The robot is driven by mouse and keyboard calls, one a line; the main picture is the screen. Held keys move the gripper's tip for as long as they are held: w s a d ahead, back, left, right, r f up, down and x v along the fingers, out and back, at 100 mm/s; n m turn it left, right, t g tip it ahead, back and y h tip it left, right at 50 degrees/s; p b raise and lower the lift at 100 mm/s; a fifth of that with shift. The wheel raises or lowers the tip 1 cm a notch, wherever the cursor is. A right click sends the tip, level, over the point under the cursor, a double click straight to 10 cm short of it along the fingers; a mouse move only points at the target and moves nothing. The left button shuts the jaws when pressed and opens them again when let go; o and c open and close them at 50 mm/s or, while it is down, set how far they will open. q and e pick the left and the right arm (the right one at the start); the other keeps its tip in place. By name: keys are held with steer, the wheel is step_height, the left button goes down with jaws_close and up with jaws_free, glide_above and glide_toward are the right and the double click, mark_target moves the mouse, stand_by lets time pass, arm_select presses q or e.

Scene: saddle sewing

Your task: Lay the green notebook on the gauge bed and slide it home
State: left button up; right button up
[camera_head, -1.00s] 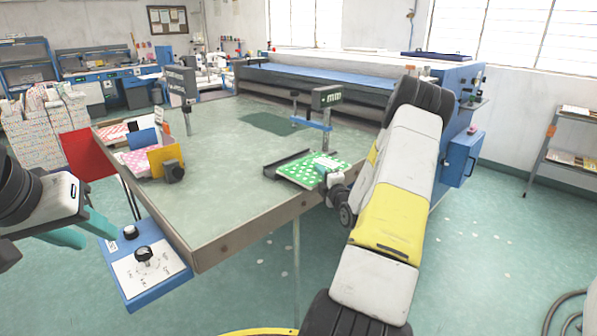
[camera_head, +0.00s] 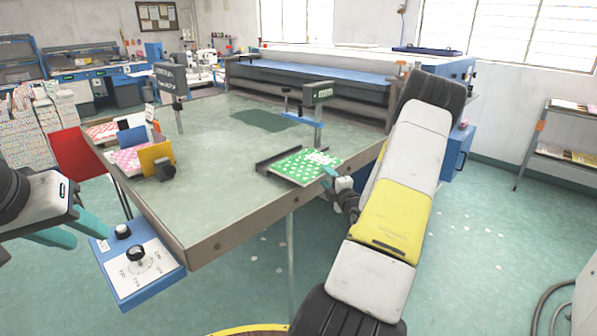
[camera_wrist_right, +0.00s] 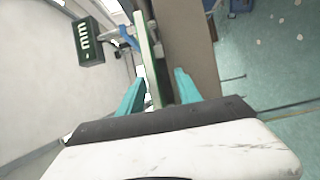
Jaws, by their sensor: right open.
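The green notebook with white dots (camera_head: 306,164) lies flat on the gauge bed near the table's right edge. The bed's dark rail (camera_head: 281,158) runs along the notebook's far left side. My right gripper (camera_head: 329,173) is open at the notebook's near right edge, its teal fingers partly hidden by my wrist. In the right wrist view its open fingers (camera_wrist_right: 158,92) stand on either side of the notebook's thin edge (camera_wrist_right: 150,55); I cannot tell if they touch it. My left gripper (camera_head: 72,231) is open and empty, beside the table at the left.
A gauge post with a "mm" display (camera_head: 318,94) and blue bar stands behind the notebook. A rack of colored notebooks (camera_head: 128,158) sits at the table's left. A blue control box (camera_head: 137,265) hangs at the near left corner. The middle of the table (camera_head: 215,165) is clear.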

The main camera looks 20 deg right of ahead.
steer(key=shift+s+d+r, duration=0.15)
steer(key=shift+s+d, duration=0.05)
steer(key=shift+s, duration=0.4)
steer(key=shift+s+d+r, duration=0.1)
steer(key=shift+s+d, duration=0.15)
steer(key=shift+s, duration=0.35)
steer(key=shift+s+d+r, duration=0.15)
steer(key=shift+s+d, duration=0.05)
steer(key=shift+s, duration=0.4)
